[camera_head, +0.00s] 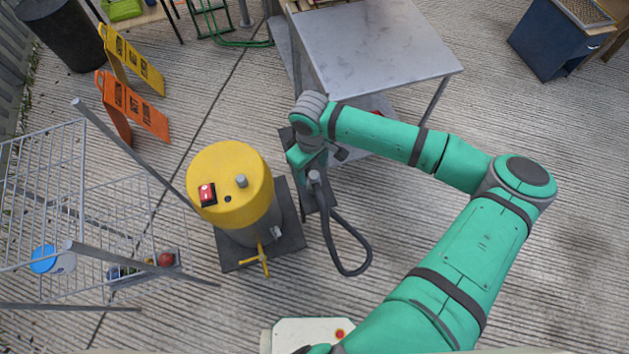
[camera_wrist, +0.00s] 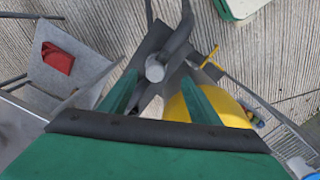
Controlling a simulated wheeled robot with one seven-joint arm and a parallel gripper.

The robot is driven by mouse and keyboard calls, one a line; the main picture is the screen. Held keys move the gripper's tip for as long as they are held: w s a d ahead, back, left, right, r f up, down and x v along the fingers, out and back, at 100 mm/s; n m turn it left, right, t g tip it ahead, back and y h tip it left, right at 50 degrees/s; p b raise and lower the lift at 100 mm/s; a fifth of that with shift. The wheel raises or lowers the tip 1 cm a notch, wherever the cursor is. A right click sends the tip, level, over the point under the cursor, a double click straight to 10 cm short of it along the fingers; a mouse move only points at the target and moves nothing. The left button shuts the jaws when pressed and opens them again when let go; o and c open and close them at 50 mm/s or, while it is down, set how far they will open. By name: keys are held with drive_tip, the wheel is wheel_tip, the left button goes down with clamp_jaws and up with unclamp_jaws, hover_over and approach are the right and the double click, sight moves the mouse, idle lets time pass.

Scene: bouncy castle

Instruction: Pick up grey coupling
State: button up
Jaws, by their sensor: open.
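The grey coupling (camera_wrist: 155,70) shows in the wrist view as a round-ended cylinder with a dark hose (camera_wrist: 180,35) running up beside it. In the head view, a small grey cylinder (camera_head: 314,178), which looks like the coupling, stands just below my gripper (camera_head: 308,168), partly hidden by it. A dark hose loops down from there. In the wrist view my gripper (camera_wrist: 158,77) is open. Its two green fingers lie left and right of the coupling, with visible gaps. I cannot tell whether the fingertips reach down to its height.
A yellow-topped machine (camera_head: 232,180) on a dark base plate (camera_head: 228,258) stands left of my gripper. A metal table (camera_head: 375,45) with a lower shelf stands behind. A wire cart (camera_head: 85,220) and orange and yellow signs (camera_head: 130,105) are at left.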

sight(312, 176)
wheel_tip(312, 176, down, 5)
drive_tip(key=shift+w+d+f, duration=0.15)
drive_tip(key=shift+w+f, duration=0.05)
drive_tip(key=shift+f, duration=1.1)
drive_tip(key=shift+w+d+f, duration=0.15)
drive_tip(key=shift+f, duration=1.15)
drive_tip(key=c, duration=1)
